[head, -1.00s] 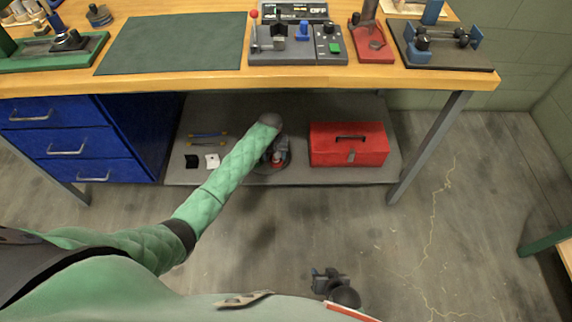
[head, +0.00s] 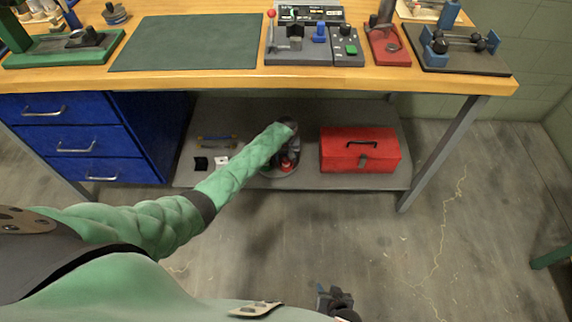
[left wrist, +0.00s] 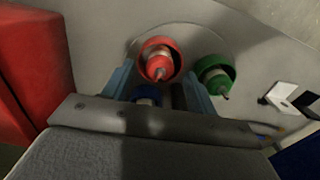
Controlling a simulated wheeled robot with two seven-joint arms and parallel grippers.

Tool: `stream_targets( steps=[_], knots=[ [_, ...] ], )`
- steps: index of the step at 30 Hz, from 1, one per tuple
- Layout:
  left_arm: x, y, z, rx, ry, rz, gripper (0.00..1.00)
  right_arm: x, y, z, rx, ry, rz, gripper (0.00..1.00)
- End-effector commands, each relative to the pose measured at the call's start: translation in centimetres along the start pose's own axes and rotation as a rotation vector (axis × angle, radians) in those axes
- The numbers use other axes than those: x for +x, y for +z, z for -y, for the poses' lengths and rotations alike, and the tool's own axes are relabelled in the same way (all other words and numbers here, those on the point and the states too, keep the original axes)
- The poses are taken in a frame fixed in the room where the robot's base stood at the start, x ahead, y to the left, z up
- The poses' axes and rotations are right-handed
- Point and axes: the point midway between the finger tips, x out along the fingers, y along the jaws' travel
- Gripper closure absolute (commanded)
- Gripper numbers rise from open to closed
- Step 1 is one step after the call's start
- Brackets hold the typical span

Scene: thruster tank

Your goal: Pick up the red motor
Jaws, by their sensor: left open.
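The red motor (left wrist: 160,58), a red cup shape with a pale shaft, stands on a round grey base on the lower shelf. In the head view only a bit of it (head: 287,163) shows below my left arm. My left gripper (left wrist: 158,80) is open, its two blue-grey fingers pointing toward the red motor, with nothing clamped. A green motor (left wrist: 215,75) stands to the right, beside the right finger. A blue part (left wrist: 147,94) shows between the fingers, mostly hidden. My right gripper (head: 334,299) is low at the bottom of the head view, its jaws unclear.
A red toolbox (head: 360,150) sits right of the motors on the grey shelf (head: 225,180); it fills the left of the wrist view. Blue drawers (head: 80,140) stand at the left. The wooden tabletop (head: 190,77) lies over the shelf. Small black and white pieces lie left of the motors.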

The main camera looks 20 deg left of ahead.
Motion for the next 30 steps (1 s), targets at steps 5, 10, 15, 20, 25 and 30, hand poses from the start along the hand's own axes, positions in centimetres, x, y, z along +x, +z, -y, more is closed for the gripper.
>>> stream_targets(
  steps=[5,10,15,20,25,30],
  knots=[
    [1.16,0.0,-0.05,0.0,0.0,0.0,0.42,0.15,0.12,-0.02,0.0,0.0,-0.001,0.64],
    [1.22,0.0,-0.03,0.0,0.0,-0.001,0.42,0.13,0.14,0.03,0.0,-0.001,-0.001,0.64],
    [1.22,0.01,-0.01,0.0,0.0,0.0,0.66,0.12,0.19,0.04,0.0,-0.001,0.0,0.64],
    [1.22,0.02,-0.01,0.0,0.0,0.0,0.94,0.12,0.2,0.02,0.0,0.0,0.001,0.64],
    [1.2,0.0,-0.01,0.0,0.0,-0.001,0.94,0.12,0.2,0.0,0.0,0.0,0.001,0.64],
    [0.51,-0.02,0.0,0.0,0.0,-0.001,0.94,0.0,0.1,-0.01,0.0,0.0,0.001,0.64]
  ],
)
